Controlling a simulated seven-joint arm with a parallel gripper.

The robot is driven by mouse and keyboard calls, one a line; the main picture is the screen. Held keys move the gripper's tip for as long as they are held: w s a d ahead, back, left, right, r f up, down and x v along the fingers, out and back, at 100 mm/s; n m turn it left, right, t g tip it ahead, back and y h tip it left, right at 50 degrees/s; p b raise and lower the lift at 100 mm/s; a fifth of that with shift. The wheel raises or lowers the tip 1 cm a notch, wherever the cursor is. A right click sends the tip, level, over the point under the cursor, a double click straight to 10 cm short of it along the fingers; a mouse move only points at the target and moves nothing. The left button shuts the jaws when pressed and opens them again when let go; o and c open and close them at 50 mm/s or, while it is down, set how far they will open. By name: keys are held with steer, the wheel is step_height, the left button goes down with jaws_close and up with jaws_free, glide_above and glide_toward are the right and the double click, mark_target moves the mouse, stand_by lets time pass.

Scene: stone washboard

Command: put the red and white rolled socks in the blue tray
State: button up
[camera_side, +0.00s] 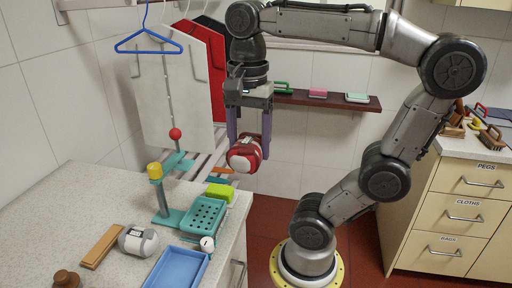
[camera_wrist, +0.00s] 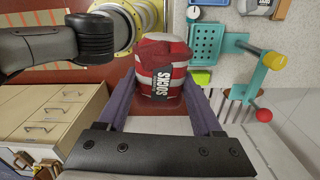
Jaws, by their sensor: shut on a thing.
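The red and white rolled socks (camera_side: 245,154) are held between the fingers of my gripper (camera_side: 249,138), in the air beyond the right edge of the washboard counter. In the wrist view the socks (camera_wrist: 162,66) sit between the purple fingers of my gripper (camera_wrist: 160,105), with a black label reading "SOCKS" facing the camera. The blue tray (camera_side: 178,268) lies on the counter at the bottom of the side view, lower left of the socks. It looks empty, though its near end is cut off by the frame. I cannot pick it out with certainty in the wrist view.
A teal basket (camera_side: 204,216) and a green block (camera_side: 219,192) stand near the counter's right edge. A teal stand with a yellow knob (camera_side: 155,171) and a red-ball post (camera_side: 175,134) rise behind.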

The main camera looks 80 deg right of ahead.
steer(key=w+a+f+m, duration=0.1)
steer(key=w+a+f, duration=0.15)
steer(key=w, duration=0.35)
steer(key=w+a+f+m, duration=0.1)
steer(key=w+a+f, duration=0.1)
steer(key=w+f, duration=0.3)
steer(key=shift+w+a+f+n, duration=0.2)
steer(key=shift+a+f+n, duration=0.35)
steer(key=shift+a+f, duration=1.45)
steer(key=shift+w+a+f+n, duration=0.4)
steer(key=shift+a+f, duration=0.95)
steer(key=shift+f, duration=1.4)
steer(key=shift+w+a+f+n, duration=0.1)
steer(key=shift+a+f+n, duration=0.55)
steer(key=shift+a+f, duration=1.35)
steer(key=shift+d+f, duration=0.35)
